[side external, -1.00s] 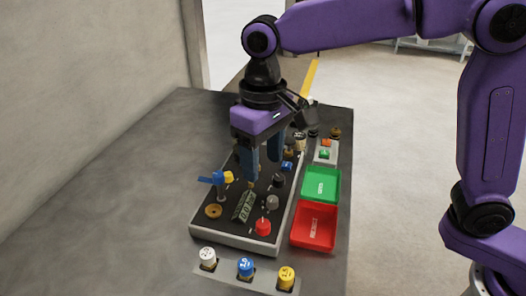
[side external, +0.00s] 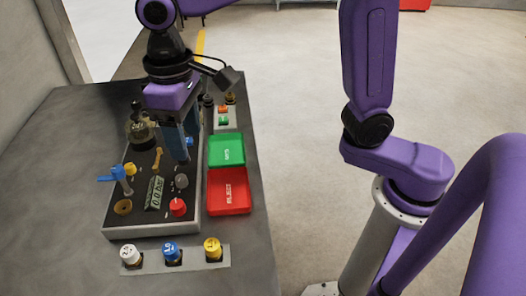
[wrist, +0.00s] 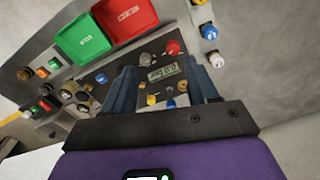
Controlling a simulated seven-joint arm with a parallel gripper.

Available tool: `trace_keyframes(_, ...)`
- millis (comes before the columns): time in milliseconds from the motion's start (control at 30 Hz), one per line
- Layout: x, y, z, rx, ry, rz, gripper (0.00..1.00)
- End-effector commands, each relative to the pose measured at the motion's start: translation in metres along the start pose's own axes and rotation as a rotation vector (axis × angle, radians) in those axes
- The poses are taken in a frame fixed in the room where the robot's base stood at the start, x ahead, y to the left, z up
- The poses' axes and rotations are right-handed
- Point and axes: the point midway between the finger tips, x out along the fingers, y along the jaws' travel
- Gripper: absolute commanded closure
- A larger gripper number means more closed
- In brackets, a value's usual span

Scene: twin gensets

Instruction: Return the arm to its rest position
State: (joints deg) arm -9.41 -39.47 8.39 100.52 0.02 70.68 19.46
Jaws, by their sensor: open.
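My gripper (side external: 184,142) is above the back right part of the grey control panel (side external: 152,233), with its blue fingers pointing down. In the wrist view my gripper (wrist: 162,76) has its two fingers apart with nothing held between them. The panel's display (wrist: 163,71) shows beyond the fingertips. My arm is still stretched out over the table. Part of the panel's back is hidden behind the gripper.
A green tray (side external: 226,162) and a red tray (side external: 216,205) lie right of the panel. A blue-handled valve (side external: 118,175) stands up at its left. White, blue and yellow knobs (side external: 212,246) line the front. The table's left side (side external: 55,170) is bare.

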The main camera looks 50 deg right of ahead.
Motion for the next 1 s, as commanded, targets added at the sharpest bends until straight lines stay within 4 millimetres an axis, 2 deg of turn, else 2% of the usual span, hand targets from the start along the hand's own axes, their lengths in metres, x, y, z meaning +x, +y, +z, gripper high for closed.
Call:
trace_keyframes(33,0.002,0.007,0.012,-0.028,0.001,-0.001,0.42)
trace_keyframes(367,0.021,0.042,0.092,-0.218,0.008,-0.004,0.42)
trace_keyframes(800,0.053,0.085,0.216,-0.469,0.017,-0.008,0.42)
trace_keyframes(1000,0.066,0.096,0.257,-0.553,0.022,-0.009,0.42)
